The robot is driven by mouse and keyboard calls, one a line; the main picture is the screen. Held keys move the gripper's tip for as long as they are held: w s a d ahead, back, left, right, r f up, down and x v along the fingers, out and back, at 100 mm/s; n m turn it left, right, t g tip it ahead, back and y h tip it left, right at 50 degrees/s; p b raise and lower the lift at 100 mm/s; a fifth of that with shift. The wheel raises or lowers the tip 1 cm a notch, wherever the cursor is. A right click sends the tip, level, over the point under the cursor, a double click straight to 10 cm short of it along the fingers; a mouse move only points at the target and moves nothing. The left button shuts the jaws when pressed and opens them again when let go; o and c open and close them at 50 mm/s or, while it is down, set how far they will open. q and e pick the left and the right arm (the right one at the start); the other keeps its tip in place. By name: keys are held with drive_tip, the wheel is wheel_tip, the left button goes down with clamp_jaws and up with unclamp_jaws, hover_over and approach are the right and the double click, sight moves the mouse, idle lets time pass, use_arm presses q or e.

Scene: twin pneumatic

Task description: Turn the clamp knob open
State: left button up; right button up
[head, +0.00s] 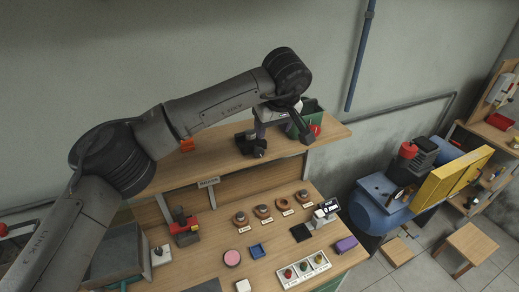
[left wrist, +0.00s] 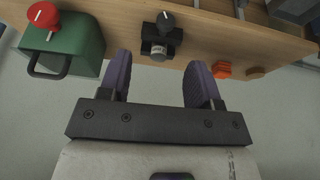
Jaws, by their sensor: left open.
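My left gripper (left wrist: 158,73) is open, with two purple fingers apart and nothing between them. In the head view its arm reaches in from the left, and the gripper is over the wall shelf (head: 218,162). A dark round knob with a white mark (left wrist: 166,20) sits on a small black device (left wrist: 160,40) on the shelf, ahead of the fingers and apart from them. The device also shows in the head view (head: 250,144). A green box (left wrist: 72,45) with a red knob (left wrist: 43,15) stands left in the wrist view. Neither knob bears a readable name. My right gripper is not in view.
An orange block (left wrist: 222,69) sits on the shelf. The workbench (head: 205,258) below holds a red-and-black device (head: 184,230), several ring parts, a pink disc (head: 232,258) and a button panel (head: 304,269). A blue machine (head: 378,207) stands at right.

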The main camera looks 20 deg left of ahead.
sight(259, 150)
use_arm(q)
drive_tip(key=x, duration=0.3)
drive_tip(key=a+p+x, duration=0.1)
drive_tip(key=x, duration=0.3)
drive_tip(key=p+x, duration=0.1)
drive_tip(key=x, duration=0.3)
drive_tip(key=shift+a, duration=0.4)
drive_tip(key=shift+x, duration=0.85)
drive_tip(key=shift+y, duration=0.3)
drive_tip(key=c, duration=0.9)
drive_tip(key=shift+a+f+t+b, duration=0.15)
drive_tip(key=shift+t+b, duration=0.15)
drive_tip(key=shift+b, duration=0.35)
drive_tip(key=shift+h, duration=0.5)
drive_tip(key=shift+r, duration=0.2)
